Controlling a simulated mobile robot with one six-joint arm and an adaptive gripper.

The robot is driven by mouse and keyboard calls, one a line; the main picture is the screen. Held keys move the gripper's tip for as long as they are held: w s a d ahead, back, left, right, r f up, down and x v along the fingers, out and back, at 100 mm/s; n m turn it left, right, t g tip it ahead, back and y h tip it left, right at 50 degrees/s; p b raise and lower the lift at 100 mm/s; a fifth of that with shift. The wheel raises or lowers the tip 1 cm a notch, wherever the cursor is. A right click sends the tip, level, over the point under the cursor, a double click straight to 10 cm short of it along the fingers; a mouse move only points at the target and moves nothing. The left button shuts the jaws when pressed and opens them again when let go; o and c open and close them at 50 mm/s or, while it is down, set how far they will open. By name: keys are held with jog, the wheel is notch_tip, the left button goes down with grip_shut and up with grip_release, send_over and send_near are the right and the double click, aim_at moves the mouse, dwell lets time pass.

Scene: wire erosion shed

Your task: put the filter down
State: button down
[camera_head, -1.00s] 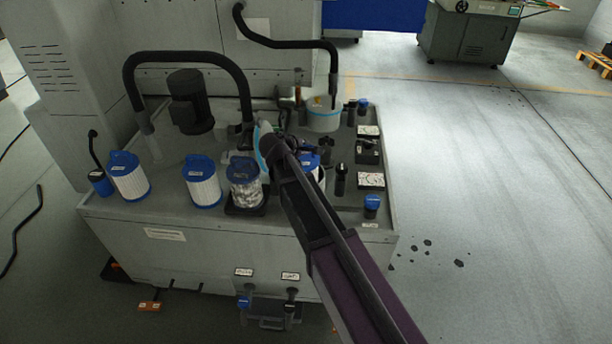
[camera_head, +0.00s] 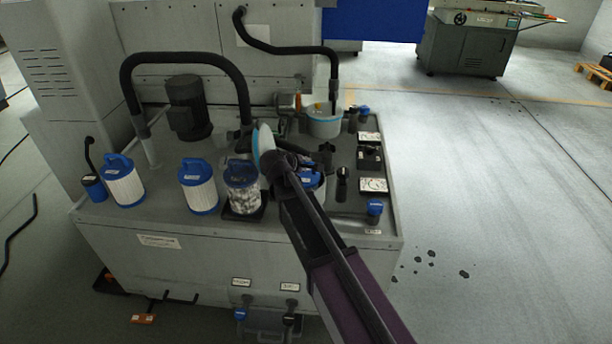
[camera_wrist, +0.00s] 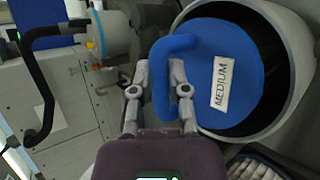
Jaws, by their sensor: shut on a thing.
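The filter's blue cap (camera_wrist: 208,75) with a raised handle (camera_wrist: 172,78) and a "MEDIUM" label fills the right of the wrist view. My gripper (camera_wrist: 160,90) is shut on that handle. The cap lies inside the rim of a wide, dark-walled grey cylinder (camera_wrist: 295,40); a dark gap shows on its right side. Whether the filter rests on the bottom is hidden. In the head view my gripper (camera_head: 282,165) is over the tank top, and a bit of the blue cap (camera_head: 311,180) shows beside my arm, which hides most of it.
On the grey tank top (camera_head: 150,215) stand two white filters with blue caps (camera_head: 123,182) (camera_head: 198,187) and a dirty-looking one (camera_head: 243,190) on a black tray. A pale-blue-edged disc (camera_head: 263,143) stands upright by my gripper. A black hose (camera_head: 190,58) arches behind.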

aim_at(306, 174)
jog(key=shift+f, duration=0.1)
jog(key=shift+f+b, duration=2)
jog(key=shift+b, duration=0.1)
jog(key=shift+f+b, duration=0.6)
jog(key=c, duration=0.6)
grip_release()
jog(key=shift+r, duration=0.15)
